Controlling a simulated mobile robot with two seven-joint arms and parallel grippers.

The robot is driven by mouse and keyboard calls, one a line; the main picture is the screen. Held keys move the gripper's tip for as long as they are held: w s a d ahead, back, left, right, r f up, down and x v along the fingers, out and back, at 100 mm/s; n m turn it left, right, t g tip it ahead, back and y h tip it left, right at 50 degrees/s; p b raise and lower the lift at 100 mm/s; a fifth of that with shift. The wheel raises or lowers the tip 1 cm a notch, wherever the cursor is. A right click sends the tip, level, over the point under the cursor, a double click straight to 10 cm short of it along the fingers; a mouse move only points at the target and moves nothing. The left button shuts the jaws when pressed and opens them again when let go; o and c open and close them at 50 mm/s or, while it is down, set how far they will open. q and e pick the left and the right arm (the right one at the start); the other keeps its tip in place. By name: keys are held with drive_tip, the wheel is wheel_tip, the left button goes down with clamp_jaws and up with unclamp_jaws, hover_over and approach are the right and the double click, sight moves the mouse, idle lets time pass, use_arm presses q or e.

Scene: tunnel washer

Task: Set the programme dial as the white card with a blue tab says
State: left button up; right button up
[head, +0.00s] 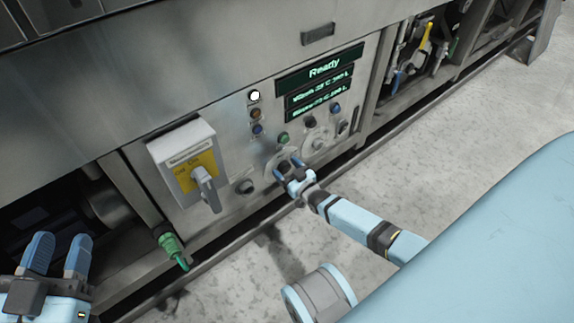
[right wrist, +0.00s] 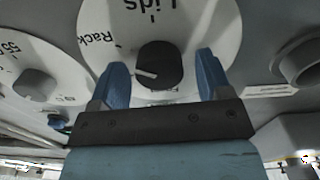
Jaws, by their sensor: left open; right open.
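The programme dial is a white disc (right wrist: 205,30) with a black knob (right wrist: 159,65) in the right wrist view. The words "Lids" and "Rack" show on it, partly cut off or turned. The knob's white line points left in that view, below "Rack". My right gripper (right wrist: 162,80) is open, with one blue finger on each side of the knob; whether they touch it I cannot tell. In the head view the right gripper (head: 291,166) partly covers this dial (head: 270,172). My left gripper (head: 58,252) is open and empty at the lower left. No card with a blue tab is visible.
A second dial (right wrist: 35,85) sits beside it. The display (head: 322,68) reads "Ready"; smaller lines are blurred. Several buttons (head: 256,113) are above. A grey switch box (head: 185,160) with a lever juts out at left. A green-handled fitting (head: 172,246) is below it. Floor at right is clear.

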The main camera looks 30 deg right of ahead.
drive_tip(key=c, duration=0.9)
drive_tip(key=shift+m+p, duration=0.35)
drive_tip(key=shift+m, duration=0.75)
drive_tip(key=m, duration=0.3)
drive_tip(key=shift+d+m, duration=0.1)
drive_tip(key=shift+m, duration=0.2)
drive_tip(key=m, duration=0.4)
drive_tip(key=shift+f+m, duration=0.1)
drive_tip(key=shift+m, duration=0.2)
use_arm(q)
drive_tip(key=shift+s+f+y, duration=0.1)
drive_tip(key=shift+f+y, duration=0.05)
drive_tip(key=shift+y, duration=0.15)
use_arm(e)
drive_tip(key=shift+m, duration=0.6)
use_arm(q)
drive_tip(key=shift+r, duration=0.2)
use_arm(e)
drive_tip(key=shift+m, duration=0.3)
